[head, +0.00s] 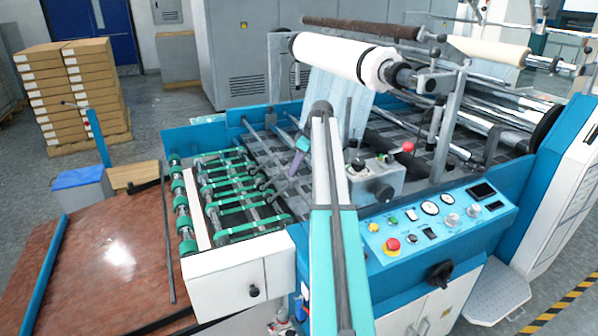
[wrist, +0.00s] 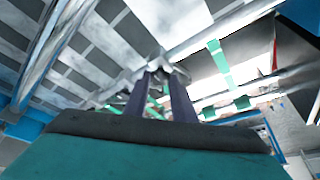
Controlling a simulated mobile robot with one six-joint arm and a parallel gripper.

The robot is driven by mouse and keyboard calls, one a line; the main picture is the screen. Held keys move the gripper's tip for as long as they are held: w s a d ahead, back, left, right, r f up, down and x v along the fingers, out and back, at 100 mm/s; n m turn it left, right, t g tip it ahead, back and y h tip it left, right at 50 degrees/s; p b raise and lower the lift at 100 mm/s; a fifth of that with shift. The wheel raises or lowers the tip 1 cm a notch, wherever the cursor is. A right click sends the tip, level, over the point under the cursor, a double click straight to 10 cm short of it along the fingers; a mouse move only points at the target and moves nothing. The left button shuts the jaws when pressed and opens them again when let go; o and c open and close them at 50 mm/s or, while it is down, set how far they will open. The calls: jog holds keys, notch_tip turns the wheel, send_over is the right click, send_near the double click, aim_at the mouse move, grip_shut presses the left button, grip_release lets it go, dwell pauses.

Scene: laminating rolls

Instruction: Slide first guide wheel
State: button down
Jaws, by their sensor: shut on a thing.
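My gripper (head: 274,193) reaches down over the laminating machine beside the green belts. In the wrist view its two dark purple fingers (wrist: 157,82) are shut on a small grey guide wheel (wrist: 155,65) on a metal rod. The fingertips cover part of this wheel. In the head view the held wheel is too small and too hidden by my gripper to make out clearly. Other small guide wheels (head: 262,183) sit near the inner ends of the belts.
Green belts on rollers (head: 245,226) lie left of my gripper. A white film roll (head: 340,60) hangs above and behind my arm. A control box with a red knob (head: 375,172) stands close to the right of my arm. The control panel (head: 440,222) is in front.

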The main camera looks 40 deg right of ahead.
jog(key=shift+d, duration=0.1)
jog(key=c, duration=1.5)
grip_release()
jog(key=b+v, duration=0.2)
jog(key=v, duration=1.1)
jog(key=shift+s+r+b, duration=0.1)
jog(key=shift+r+b, duration=0.2)
jog(key=shift+r, duration=0.1)
